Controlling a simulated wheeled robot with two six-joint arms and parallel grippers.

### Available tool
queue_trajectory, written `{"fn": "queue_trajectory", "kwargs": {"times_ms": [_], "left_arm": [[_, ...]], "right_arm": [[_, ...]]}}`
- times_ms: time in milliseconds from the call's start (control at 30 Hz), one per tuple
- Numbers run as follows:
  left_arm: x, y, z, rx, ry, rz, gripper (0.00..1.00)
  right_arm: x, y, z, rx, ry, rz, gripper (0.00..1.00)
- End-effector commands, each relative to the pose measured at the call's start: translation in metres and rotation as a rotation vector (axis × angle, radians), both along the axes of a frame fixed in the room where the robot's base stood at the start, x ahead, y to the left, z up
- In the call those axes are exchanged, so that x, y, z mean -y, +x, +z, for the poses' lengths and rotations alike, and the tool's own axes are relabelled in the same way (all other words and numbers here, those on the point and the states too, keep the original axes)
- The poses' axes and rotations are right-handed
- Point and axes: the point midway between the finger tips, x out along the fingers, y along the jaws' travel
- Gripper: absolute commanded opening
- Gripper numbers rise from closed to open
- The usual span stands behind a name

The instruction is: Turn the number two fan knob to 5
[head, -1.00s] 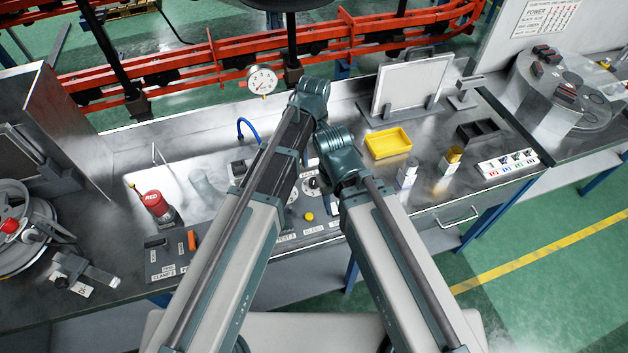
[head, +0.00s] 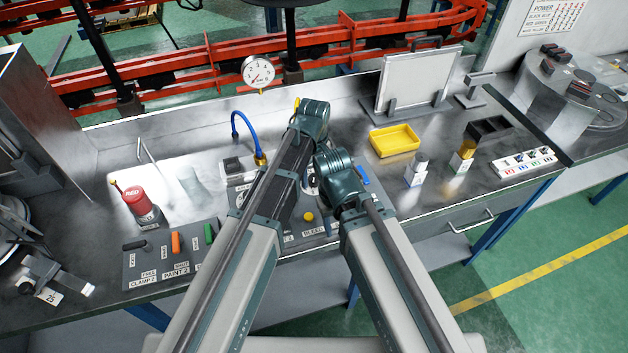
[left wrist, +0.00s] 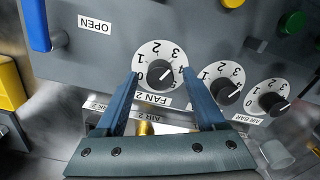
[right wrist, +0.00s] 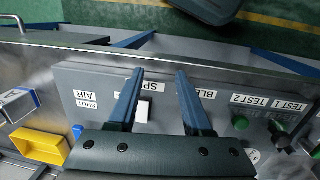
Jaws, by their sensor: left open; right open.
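The fan 2 knob (left wrist: 160,76) shows in the left wrist view as a black knob on a round white numbered dial, with a "FAN 2" label. The picture is upside down there. The white pointer mark lies toward the right side of the dial, around the high numbers; the exact number is unclear. My left gripper (left wrist: 160,73) is open, its fingers on either side of the knob with gaps visible. In the head view my arms hide the knob. My right gripper (right wrist: 157,73) is open and empty over a panel with "BLEED" and "TEST" labels.
Two similar dials (left wrist: 222,86) (left wrist: 270,98) sit right of the knob in the left wrist view. A blue handle (left wrist: 38,28) is near "OPEN". On the bench stand a red-topped device (head: 140,205), a yellow tray (head: 395,140) and a round gauge (head: 258,71).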

Motion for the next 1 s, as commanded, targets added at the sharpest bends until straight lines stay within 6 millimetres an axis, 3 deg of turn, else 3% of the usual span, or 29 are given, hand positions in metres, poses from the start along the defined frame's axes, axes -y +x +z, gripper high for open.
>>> {"fn": "queue_trajectory", "kwargs": {"times_ms": [233, 267, 633, 1000], "left_arm": [[0.0, 0.0, -0.0001, 0.0, 0.0, 0.0, 0.72], [0.0001, -0.0001, -0.0001, 0.0, 0.0, 0.0, 0.68], [0.0, 0.0, -0.0002, 0.0, 0.0, 0.0, 0.02], [0.0001, -0.0001, -0.0002, 0.0, 0.0, -0.041, 0.0]], "right_arm": [[0.0, 0.0, -0.0001, 0.0, 0.0, 0.0, 0.5], [0.0, 0.0, -0.0001, 0.0, 0.0, 0.0, 0.5], [0.0, 0.0, -0.0002, 0.0, 0.0, 0.0, 0.5], [0.0, 0.0, -0.0002, 0.0, 0.0, 0.0, 0.5]]}}
